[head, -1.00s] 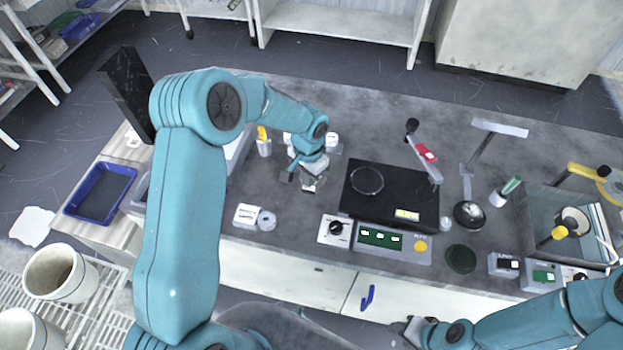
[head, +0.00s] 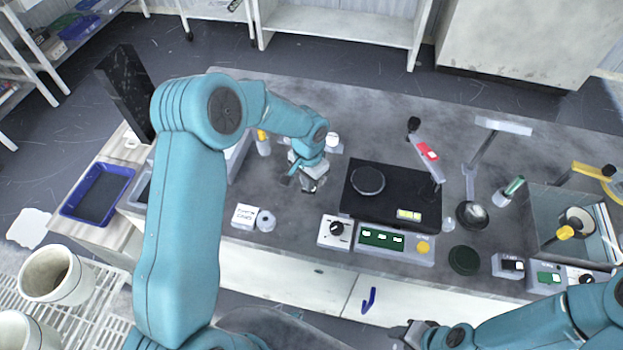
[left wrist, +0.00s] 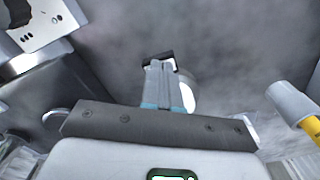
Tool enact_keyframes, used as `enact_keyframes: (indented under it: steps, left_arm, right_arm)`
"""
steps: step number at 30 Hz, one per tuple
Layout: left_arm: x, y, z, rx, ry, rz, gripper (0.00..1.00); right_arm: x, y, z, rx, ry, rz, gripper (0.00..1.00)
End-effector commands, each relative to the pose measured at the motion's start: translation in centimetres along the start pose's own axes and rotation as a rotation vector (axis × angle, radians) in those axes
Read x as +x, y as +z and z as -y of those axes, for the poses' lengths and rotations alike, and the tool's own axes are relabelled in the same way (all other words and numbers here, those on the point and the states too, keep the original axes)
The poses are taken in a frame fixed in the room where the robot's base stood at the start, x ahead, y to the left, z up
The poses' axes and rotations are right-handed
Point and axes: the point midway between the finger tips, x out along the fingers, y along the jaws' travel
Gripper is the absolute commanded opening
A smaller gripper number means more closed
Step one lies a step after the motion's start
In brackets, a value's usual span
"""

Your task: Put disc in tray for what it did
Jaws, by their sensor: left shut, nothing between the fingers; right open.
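A dark round disc (head: 367,181) lies on the black polishing machine (head: 358,207) in the head view. A dark green round pad (head: 464,260) lies on the bench in front of it, to the right. A blue tray (head: 68,212) with a dark bottom sits on the side table at the left. My left gripper (head: 309,187) is shut and empty over the bench, left of the machine. In the left wrist view its fingers (left wrist: 159,62) are together, with a white round thing (left wrist: 188,97) partly hidden behind them. My right gripper (head: 403,332) is open near the bottom edge.
A white labelled box (head: 244,216) and a white ring-shaped roll (head: 265,221) stand near the bench's front edge. A control panel (head: 394,243) and dial box (head: 335,232) front the machine.

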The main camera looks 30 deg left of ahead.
Motion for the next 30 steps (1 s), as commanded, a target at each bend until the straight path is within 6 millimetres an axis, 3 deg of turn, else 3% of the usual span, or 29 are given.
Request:
enact_keyframes:
  steps: [5, 24, 30]
  left_arm:
    - [-0.4, 0.0, 0.0, 0.0, 0.0, 0.0, 0.0]
    - [-5.9, 0.0, 0.0, 0.0, 0.0, 0.0, 0.0]
    - [-6.0, 0.0, 0.0, 0.0, 0.0, 0.0, 0.0]
  right_arm:
    - [-0.3, 0.0, 0.1, 0.0, 0.0, 0.0, 0.43]
    - [-3.1, 0.1, 1.1, 0.0, 0.0, 0.0, 0.43]
    - [-3.1, 0.1, 1.1, 0.0, 0.0, 0.0, 0.43]
